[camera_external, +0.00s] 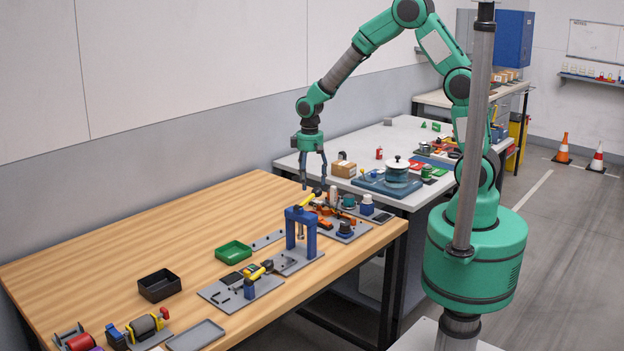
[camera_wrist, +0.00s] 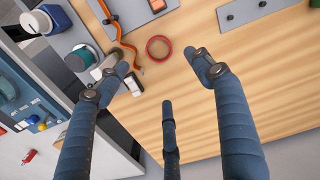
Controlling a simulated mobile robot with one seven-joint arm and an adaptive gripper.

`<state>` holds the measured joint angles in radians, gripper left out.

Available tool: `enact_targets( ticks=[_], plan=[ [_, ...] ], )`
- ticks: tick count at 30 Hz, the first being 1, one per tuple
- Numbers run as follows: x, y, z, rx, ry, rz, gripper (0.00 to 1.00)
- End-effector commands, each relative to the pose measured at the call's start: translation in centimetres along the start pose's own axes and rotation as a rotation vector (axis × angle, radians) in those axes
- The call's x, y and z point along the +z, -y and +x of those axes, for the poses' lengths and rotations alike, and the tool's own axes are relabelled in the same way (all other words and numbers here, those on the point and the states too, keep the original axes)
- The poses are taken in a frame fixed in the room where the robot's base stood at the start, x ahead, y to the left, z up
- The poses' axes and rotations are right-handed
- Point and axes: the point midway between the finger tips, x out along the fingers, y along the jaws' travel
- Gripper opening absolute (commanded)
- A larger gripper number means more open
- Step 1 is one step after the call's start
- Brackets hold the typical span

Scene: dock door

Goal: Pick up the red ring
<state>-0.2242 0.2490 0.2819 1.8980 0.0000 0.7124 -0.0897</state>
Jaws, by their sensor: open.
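The red ring (camera_wrist: 158,48) lies flat on the wooden table in the wrist view, with bare wood showing through it. My gripper (camera_wrist: 158,72) is open and empty above the table. Its dark blue fingers are spread, and the ring appears between the two upper fingertips, toward the top of the picture. In the external view my gripper (camera_external: 314,186) hangs pointing down over the far end of the wooden table (camera_external: 200,225). I cannot make out the ring there among the clutter.
An orange strap-like object (camera_wrist: 121,32) lies close left of the ring. A small white and dark block (camera_wrist: 132,84) is near the left fingertip. A grey plate (camera_wrist: 242,14) lies to the upper right. In the external view a blue press-like frame (camera_external: 300,230) stands nearby. Bare wood lies right of the ring.

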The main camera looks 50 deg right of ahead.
Motion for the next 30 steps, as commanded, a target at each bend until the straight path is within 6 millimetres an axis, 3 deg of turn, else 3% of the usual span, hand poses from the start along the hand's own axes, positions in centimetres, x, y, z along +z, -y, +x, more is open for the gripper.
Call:
enact_targets(
  ticks=[16, 30],
  plan=[
    [0.1, 0.0, 7.2, 0.000, 0.002, 0.000, 0.66],
    [0.1, 0.0, 8.1, 0.000, 0.000, 0.000, 0.66]
  ],
)
